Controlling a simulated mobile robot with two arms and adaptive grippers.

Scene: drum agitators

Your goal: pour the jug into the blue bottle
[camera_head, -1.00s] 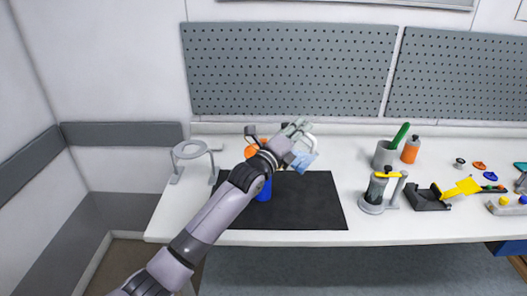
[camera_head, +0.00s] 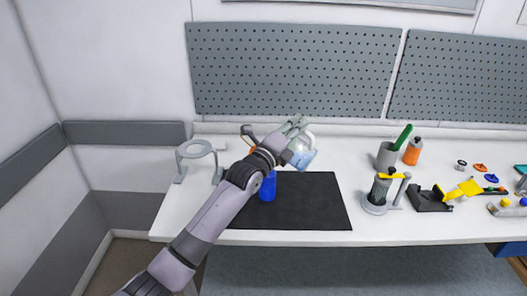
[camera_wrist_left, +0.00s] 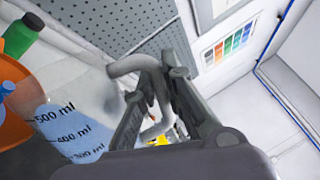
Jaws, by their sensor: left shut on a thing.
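My left gripper (camera_head: 297,127) is shut on the handle of the clear jug (camera_head: 302,157) and holds it above the black mat. The jug contains light blue liquid; its millilitre marks and liquid show in the left wrist view (camera_wrist_left: 70,130), with the grey handle (camera_wrist_left: 150,70) between my fingers. The blue bottle (camera_head: 267,188) stands on the mat, left of the jug and partly hidden by my arm. An orange round part (camera_wrist_left: 14,105), perhaps a funnel, shows at the left of the wrist view; the arm hides most of it in the head view. My right gripper is not in view.
The black mat (camera_head: 320,205) is clear right of the bottle. A grey ring stand (camera_head: 194,150) is at left. A grey cup, an orange bottle (camera_head: 412,151), a stand with a dark cylinder (camera_head: 378,193) and a black-yellow tool (camera_head: 432,200) stand at right.

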